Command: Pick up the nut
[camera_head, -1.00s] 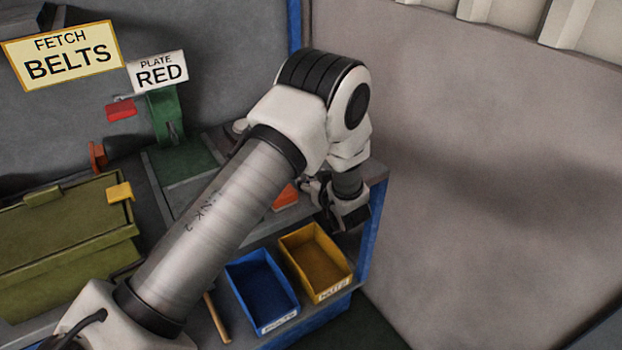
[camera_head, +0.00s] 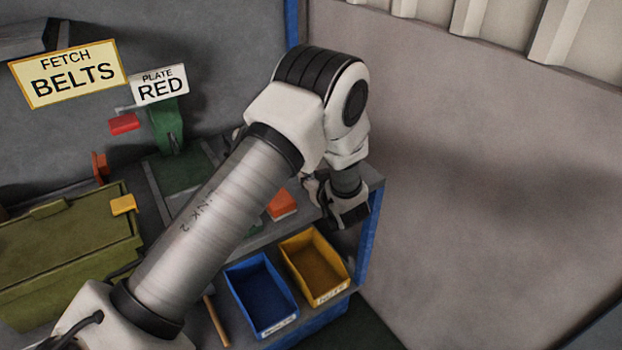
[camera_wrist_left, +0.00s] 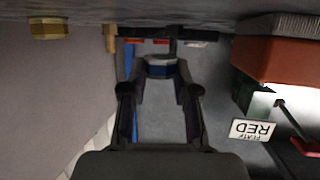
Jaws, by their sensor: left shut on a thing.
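My left gripper (camera_head: 343,213) is over the right end of the bench, behind the yellow bin in the head view. In the left wrist view its fingers (camera_wrist_left: 161,72) are closed in on a small grey-blue piece, the nut (camera_wrist_left: 160,69), held between the tips. Its shape is only partly visible there. In the head view the nut cannot be made out, hidden by the gripper and wrist. My right gripper is in neither view.
An orange block (camera_head: 282,204) lies near the gripper. An olive case (camera_head: 65,255) is at left. A brass-coloured piece (camera_wrist_left: 48,28) shows in the wrist view.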

